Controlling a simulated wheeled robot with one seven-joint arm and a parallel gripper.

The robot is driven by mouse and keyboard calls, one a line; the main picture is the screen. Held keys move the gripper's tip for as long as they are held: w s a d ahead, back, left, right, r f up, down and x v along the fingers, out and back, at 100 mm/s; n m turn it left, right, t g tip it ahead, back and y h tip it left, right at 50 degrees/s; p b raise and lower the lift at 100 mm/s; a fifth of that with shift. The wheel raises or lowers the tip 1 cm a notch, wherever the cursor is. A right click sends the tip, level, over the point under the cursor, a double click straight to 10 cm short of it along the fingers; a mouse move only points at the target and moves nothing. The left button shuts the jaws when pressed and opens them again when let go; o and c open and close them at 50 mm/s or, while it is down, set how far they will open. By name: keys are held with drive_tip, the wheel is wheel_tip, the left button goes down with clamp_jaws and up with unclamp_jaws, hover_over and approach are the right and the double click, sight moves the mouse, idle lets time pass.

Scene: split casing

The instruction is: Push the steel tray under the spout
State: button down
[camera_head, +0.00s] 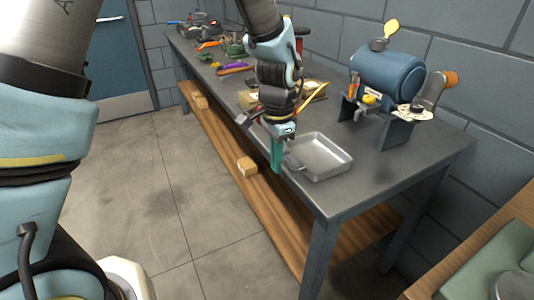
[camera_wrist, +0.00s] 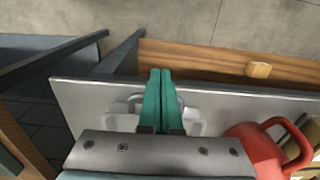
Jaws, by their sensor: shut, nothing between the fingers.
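The steel tray (camera_head: 325,160) is a shallow, empty square pan lying flat near the front of the workbench. Its small handle faces left, beside my gripper. A blue tank (camera_head: 388,78) stands on legs behind and right of the tray, with fittings on its front; I cannot clearly make out which part is the spout. My gripper (camera_head: 277,158) has teal fingers pressed together, pointing down at the tray's handle side. In the wrist view the shut fingers (camera_wrist: 161,90) cover part of the tray (camera_wrist: 194,124). I cannot tell whether they touch it.
The workbench (camera_head: 362,191) is bare right of the tray. A red can (camera_wrist: 258,148) shows near my gripper in the wrist view. Several tools lie farther along the bench. A wooden lower shelf (camera_head: 228,150) runs beneath. A cinder-block wall stands behind.

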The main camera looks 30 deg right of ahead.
sight(311, 160)
drive_tip(key=shift+d, duration=0.5)
drive_tip(key=d, duration=0.3)
drive_tip(key=d+p, duration=0.1)
drive_tip(key=d, duration=0.5)
drive_tip(key=shift+s+d, duration=0.3)
drive_tip(key=shift+d, duration=0.05)
